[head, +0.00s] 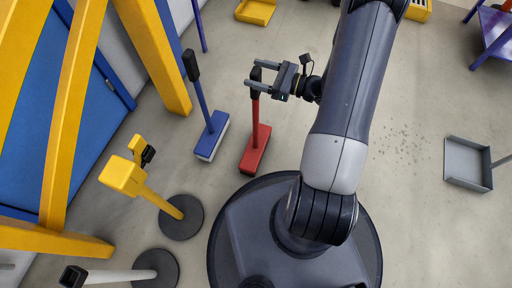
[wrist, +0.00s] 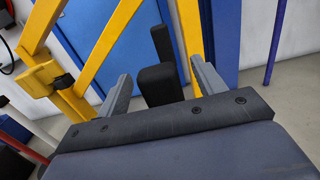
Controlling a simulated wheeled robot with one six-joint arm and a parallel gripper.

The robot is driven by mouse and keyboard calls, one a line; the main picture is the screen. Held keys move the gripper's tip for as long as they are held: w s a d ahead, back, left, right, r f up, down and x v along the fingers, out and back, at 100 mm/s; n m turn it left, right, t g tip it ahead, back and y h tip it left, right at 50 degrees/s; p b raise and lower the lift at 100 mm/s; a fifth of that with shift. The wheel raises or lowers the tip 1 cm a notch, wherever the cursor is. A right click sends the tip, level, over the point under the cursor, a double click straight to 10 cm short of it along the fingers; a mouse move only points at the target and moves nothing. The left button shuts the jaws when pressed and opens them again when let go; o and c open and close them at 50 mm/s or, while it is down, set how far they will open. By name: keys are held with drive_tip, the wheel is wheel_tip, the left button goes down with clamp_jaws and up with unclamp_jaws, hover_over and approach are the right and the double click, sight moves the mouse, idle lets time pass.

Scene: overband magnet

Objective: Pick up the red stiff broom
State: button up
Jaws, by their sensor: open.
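The red stiff broom (head: 255,148) stands upright on the floor in the head view, with a red head at the bottom, a red handle and a black grip on top. My gripper (head: 251,79) is open at the height of the black grip, with its fingers pointing left. The grip shows between or just beside the two fingers. In the wrist view a black grip (wrist: 159,84) stands between the open fingers, apart from both. A second dark grip shows behind it. The lower handle is hidden there by my gripper.
A blue broom (head: 211,137) stands just left of the red one. Yellow frame posts (head: 157,55) and a yellow stand (head: 160,202) on a dark round base are further left. A grey dustpan (head: 467,164) lies at the right. The floor between is clear, with some scattered debris.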

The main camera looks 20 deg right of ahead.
drive_tip(key=x, duration=0.2)
drive_tip(key=shift+w+a, duration=0.15)
drive_tip(key=shift+a, duration=0.25)
drive_tip(key=c, duration=1.4)
